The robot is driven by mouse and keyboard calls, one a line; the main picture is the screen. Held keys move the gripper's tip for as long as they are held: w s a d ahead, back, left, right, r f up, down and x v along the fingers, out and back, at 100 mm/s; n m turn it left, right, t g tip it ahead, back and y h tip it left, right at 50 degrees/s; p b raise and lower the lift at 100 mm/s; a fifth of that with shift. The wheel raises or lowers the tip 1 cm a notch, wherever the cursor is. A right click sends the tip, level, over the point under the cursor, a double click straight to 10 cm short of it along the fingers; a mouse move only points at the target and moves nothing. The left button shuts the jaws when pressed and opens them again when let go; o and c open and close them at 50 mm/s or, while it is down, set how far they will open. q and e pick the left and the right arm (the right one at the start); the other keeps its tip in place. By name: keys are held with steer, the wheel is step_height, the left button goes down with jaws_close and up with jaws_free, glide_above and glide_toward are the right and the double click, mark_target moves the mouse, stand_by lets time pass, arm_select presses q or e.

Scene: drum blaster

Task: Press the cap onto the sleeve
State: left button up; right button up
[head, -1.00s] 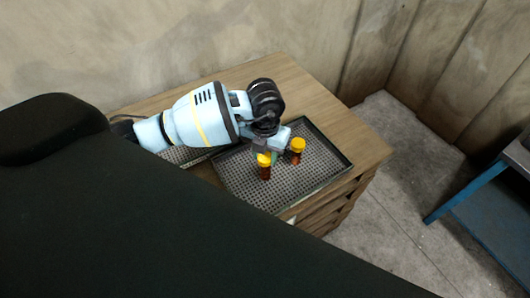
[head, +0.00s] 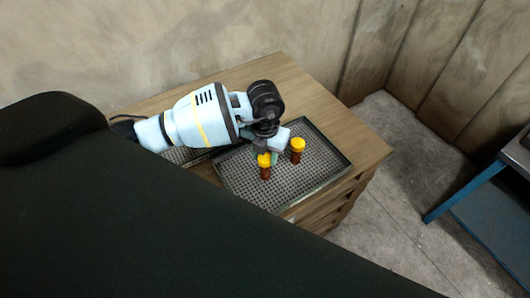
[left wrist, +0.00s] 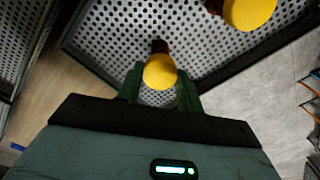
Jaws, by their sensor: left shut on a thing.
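A yellow cap (head: 264,158) sits over a brown-red sleeve (head: 265,172) that stands on the perforated tray (head: 240,190). My left gripper (head: 268,155) reaches down to this cap. In the left wrist view its two green fingers (left wrist: 160,88) are on either side of the yellow cap (left wrist: 160,72), and part of the dark red sleeve (left wrist: 160,47) shows beyond it. Whether the cap is fully seated on the sleeve cannot be told. A second yellow cap (head: 298,144) is on another brown-red sleeve (head: 296,157) to the right. My right gripper does not show.
The tray lies on a wooden cabinet (head: 350,140) against the wall. A second tray (head: 185,155) is partly hidden behind my left arm. The tray's right part is clear. A blue-framed table (head: 490,190) stands at far right.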

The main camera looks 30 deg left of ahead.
arm_select(q)
steer(key=shift+f, duration=0.1)
stand_by(0.3)
steer(key=o, duration=1.5)
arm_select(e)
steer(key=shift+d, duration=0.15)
arm_select(q)
steer(key=shift+r+p, duration=0.45)
steer(key=shift+r, duration=0.4)
steer(key=shift+r+p, duration=0.8)
steer(key=shift+r, duration=0.9)
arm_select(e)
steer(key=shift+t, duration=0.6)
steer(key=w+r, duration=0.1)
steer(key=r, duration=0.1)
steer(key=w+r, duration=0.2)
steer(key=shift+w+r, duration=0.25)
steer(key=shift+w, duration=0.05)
arm_select(q)
steer(key=shift+f, duration=0.1)
